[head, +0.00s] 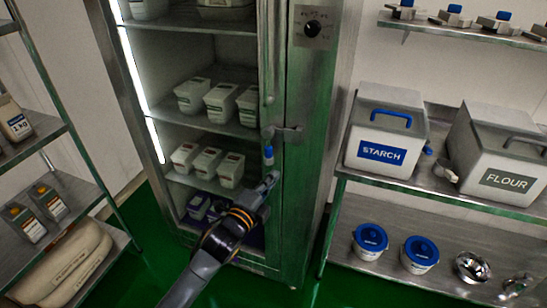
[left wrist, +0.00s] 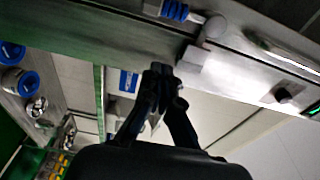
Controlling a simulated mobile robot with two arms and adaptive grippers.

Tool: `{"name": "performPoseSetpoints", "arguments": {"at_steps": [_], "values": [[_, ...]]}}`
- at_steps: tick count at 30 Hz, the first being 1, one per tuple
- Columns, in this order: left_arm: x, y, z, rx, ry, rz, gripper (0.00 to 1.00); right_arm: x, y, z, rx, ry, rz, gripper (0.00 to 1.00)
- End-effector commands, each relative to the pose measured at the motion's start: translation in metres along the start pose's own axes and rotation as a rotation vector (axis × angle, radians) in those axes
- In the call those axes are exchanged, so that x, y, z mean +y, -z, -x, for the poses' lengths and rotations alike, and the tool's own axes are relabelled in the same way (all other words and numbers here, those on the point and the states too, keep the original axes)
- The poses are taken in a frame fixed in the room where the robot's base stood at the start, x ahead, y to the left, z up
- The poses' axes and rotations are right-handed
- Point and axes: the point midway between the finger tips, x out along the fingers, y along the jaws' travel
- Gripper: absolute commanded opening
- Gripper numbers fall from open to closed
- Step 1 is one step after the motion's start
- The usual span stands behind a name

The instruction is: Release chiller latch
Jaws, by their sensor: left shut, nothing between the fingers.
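The chiller (head: 305,200) is a tall steel cabinet with a glass front, and its door looks shut. Its latch (head: 287,134) is a metal fitting on the front frame with a blue grip (head: 268,152) hanging down. In the left wrist view the ribbed blue grip (left wrist: 175,11) and the metal latch block (left wrist: 192,58) show at the top. My left gripper (head: 271,178) is shut and empty, just below the blue grip. Its closed tips (left wrist: 160,69) appear close to the latch block; I cannot tell whether they touch. My right gripper is not in view.
A shelf rack at right holds a starch bin (head: 385,128), a flour bin (head: 497,150) and blue-lidded tubs (head: 370,240). A left rack holds bottles (head: 48,203) and a sack (head: 65,265). White tubs (head: 220,103) stand inside the chiller. Green floor is clear before it.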

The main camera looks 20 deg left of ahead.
Motion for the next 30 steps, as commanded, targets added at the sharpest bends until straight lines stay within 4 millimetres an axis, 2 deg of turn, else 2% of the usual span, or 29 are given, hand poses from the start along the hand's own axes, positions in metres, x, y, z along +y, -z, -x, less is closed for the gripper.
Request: {"name": "performPoseSetpoints", "arguments": {"at_steps": [15, 18, 21, 30], "values": [[-0.003, 0.001, -0.096, 0.001, 0.000, 0.003, 0.00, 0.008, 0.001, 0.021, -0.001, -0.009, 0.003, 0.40], [-0.003, -0.019, -0.086, -0.001, -0.002, -0.001, 0.00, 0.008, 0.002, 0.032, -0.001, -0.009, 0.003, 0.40], [-0.002, -0.029, -0.082, 0.000, -0.002, 0.000, 0.00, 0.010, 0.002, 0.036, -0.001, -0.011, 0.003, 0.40], [0.000, -0.037, -0.079, 0.001, -0.001, 0.002, 0.00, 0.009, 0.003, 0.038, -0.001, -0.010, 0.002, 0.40]]}}
